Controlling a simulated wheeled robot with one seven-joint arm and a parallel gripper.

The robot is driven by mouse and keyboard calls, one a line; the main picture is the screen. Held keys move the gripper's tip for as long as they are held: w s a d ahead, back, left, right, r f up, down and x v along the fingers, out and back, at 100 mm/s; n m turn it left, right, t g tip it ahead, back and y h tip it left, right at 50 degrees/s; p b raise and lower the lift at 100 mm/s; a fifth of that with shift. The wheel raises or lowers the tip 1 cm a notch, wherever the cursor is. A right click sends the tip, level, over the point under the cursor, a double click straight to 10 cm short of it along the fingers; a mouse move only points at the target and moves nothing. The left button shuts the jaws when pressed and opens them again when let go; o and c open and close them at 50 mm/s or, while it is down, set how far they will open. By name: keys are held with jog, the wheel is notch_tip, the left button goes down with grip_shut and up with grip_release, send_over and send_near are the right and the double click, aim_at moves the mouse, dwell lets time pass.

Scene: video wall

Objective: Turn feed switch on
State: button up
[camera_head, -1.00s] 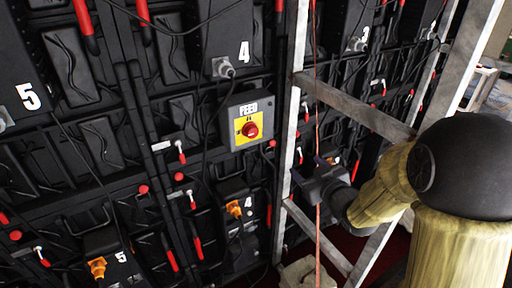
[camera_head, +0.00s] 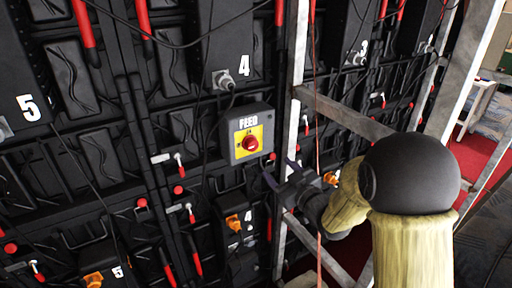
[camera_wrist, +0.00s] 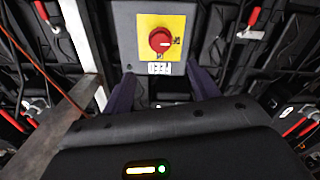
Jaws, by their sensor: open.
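The feed switch is a grey box (camera_head: 232,119) labelled FEED, with a yellow plate and a red rotary knob (camera_head: 250,143), mounted on the black video wall panels. In the wrist view the box (camera_wrist: 124,22) appears upside down at top centre, with its red knob (camera_wrist: 160,40) facing me. My gripper (camera_head: 281,174) is just below and right of the box in the head view, apart from the knob. In the wrist view its two dark fingers (camera_wrist: 163,88) are spread with nothing between them, and the knob is beyond their tips.
A grey metal frame upright (camera_head: 288,110) stands right of the switch, with a diagonal brace (camera_head: 340,111) crossing near my arm. A thin red cable (camera_head: 317,130) hangs beside it. Black cables and red handles (camera_head: 143,20) cover the wall.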

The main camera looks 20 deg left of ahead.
aim_at(254, 147)
jog(key=p+x, duration=0.3)
jog(key=x, duration=1)
jog(key=c, duration=1)
